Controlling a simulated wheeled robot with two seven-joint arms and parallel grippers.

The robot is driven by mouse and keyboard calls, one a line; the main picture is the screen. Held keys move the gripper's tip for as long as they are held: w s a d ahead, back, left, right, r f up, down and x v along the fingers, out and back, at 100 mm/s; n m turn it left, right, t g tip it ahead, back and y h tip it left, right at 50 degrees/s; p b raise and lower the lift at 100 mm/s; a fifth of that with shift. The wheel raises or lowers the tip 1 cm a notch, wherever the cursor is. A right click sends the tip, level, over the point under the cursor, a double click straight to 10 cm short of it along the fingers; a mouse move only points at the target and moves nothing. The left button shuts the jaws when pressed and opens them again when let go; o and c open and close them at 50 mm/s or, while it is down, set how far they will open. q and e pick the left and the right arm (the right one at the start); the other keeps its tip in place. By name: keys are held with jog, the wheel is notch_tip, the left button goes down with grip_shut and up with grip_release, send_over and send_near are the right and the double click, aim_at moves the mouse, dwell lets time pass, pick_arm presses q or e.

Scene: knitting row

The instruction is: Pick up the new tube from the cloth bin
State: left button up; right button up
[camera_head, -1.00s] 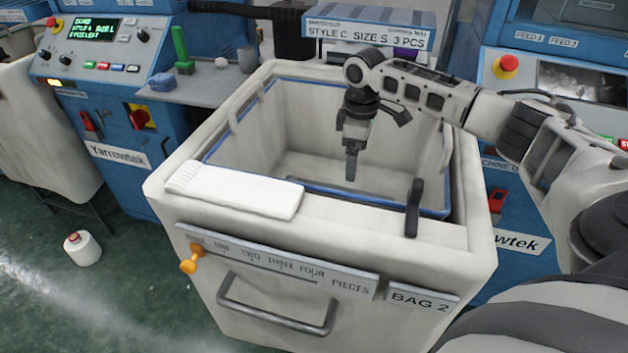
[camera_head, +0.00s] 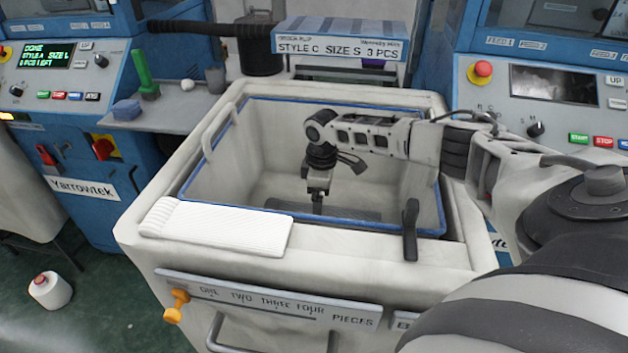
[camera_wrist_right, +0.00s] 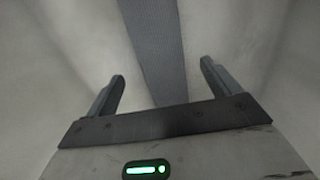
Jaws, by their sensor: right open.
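The cloth bin (camera_head: 365,257) is a pale fabric tub with a blue-edged opening. A dark grey knitted strip, seemingly the new tube (camera_head: 352,215), lies low inside it near the front wall. In the right wrist view the tube (camera_wrist_right: 155,45) runs lengthwise between the fingers. My right gripper (camera_head: 317,208) points down inside the bin over the tube. It also shows in the wrist view (camera_wrist_right: 162,74), open, with one finger on each side of the strip and nothing gripped. The tube's near end is hidden behind the gripper body. My left gripper is out of view.
A white ribbed piece (camera_head: 215,228) lies on the bin's front ledge. A dark upright handle (camera_head: 410,230) stands at the front right of the opening. An orange knob (camera_head: 176,305) sticks out in front.

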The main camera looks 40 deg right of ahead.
notch_tip(320, 180, down, 5)
jog(key=shift+r, duration=0.1)
jog(key=c, duration=1.1)
jog(key=shift+o, duration=0.2)
jog(key=shift+r, duration=0.1)
